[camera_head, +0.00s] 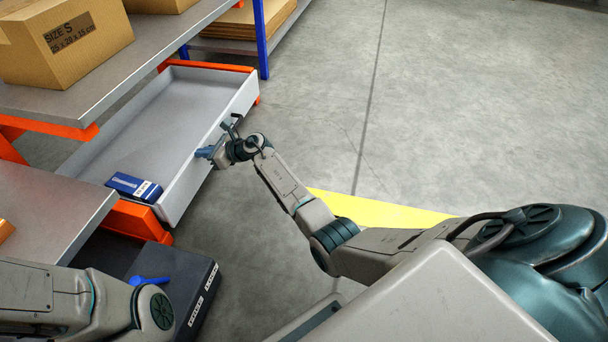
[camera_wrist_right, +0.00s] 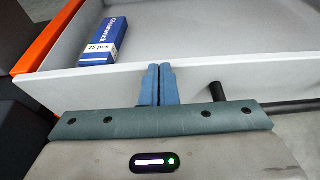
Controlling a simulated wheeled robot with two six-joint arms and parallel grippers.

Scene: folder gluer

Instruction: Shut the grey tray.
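The grey tray (camera_head: 133,126) is a shallow drawer pulled out from under the steel shelf, between orange rails. Its front wall (camera_wrist_right: 262,77) carries a dark handle (camera_wrist_right: 217,91). My right gripper (camera_head: 205,152) is at the outer side of this front wall. In the right wrist view its two blue fingers (camera_wrist_right: 159,80) are together and empty, to the left of the handle. I cannot tell whether they touch the wall. A blue box (camera_head: 134,186) lies in the tray near one end.
A cardboard box (camera_head: 62,45) stands on the steel shelf (camera_head: 150,50) above the tray. A black case (camera_head: 200,290) with a blue object (camera_head: 150,281) on or over it is below the tray's near end. The concrete floor to the right is free, with a yellow strip (camera_head: 385,210).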

